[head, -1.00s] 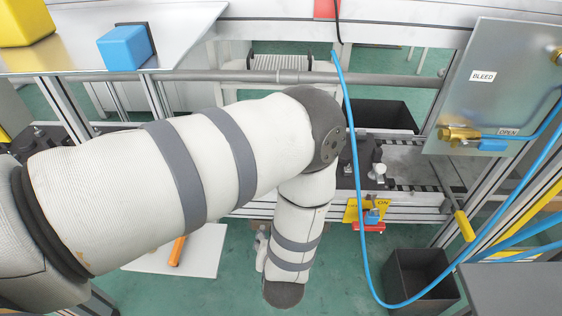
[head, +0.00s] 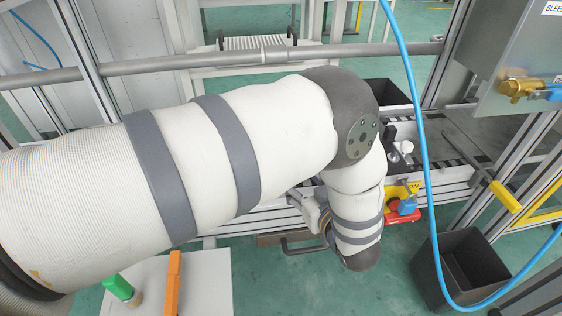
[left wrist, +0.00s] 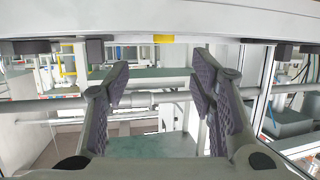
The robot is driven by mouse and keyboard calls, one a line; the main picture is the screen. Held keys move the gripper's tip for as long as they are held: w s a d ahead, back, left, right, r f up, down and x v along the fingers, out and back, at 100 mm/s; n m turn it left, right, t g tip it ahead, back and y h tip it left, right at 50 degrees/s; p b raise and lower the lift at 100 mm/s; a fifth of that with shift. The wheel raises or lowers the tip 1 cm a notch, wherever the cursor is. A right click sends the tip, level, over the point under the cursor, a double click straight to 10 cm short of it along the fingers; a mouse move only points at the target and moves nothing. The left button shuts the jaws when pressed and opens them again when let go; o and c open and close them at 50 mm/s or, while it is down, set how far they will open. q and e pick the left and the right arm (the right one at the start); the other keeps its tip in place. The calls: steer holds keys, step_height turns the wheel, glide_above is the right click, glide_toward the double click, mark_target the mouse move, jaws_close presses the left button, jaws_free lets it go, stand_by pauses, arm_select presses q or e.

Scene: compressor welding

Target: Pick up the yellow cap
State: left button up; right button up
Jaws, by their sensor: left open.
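No yellow cap can be made out for certain. In the left wrist view, a small yellow piece (left wrist: 163,39) shows under the edge of a white surface, beyond and above the fingertips; I cannot tell whether it is the cap. My left gripper (left wrist: 158,85) is open, with nothing between its ridged pads. In the head view, my left arm crosses the picture and hides much of the middle. A dark curved part, likely of my left gripper, sticks out left of the wrist. My right gripper is not in view.
A blue hose (head: 409,90) hangs down the right side beside a black bin (head: 462,268). A grey rail (head: 200,62) runs across behind my arm. A yellow handle (head: 505,197) juts out at right. An orange bar (head: 173,285) and a green-topped item (head: 118,287) are at lower left.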

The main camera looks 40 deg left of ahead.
arm_select(q)
steer(key=b+x, duration=0.1)
steer(key=x, duration=0.4)
steer(key=shift+f, duration=0.15)
steer(key=x, duration=0.1)
steer(key=b+x, duration=0.1)
steer(key=x, duration=0.1)
steer(key=b+x, duration=0.1)
steer(key=x, duration=0.1)
steer(key=shift+s+a, duration=0.1)
steer(key=shift+s, duration=0.2)
steer(key=shift+w+a, duration=0.15)
steer(key=shift+a, duration=0.1)
steer(key=shift+r, duration=0.2)
steer(key=shift+c, duration=0.5)
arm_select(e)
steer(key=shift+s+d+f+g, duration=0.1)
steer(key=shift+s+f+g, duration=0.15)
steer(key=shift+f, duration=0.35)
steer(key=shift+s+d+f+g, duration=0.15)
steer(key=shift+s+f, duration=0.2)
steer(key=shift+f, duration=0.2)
arm_select(q)
steer(key=c, duration=0.8)
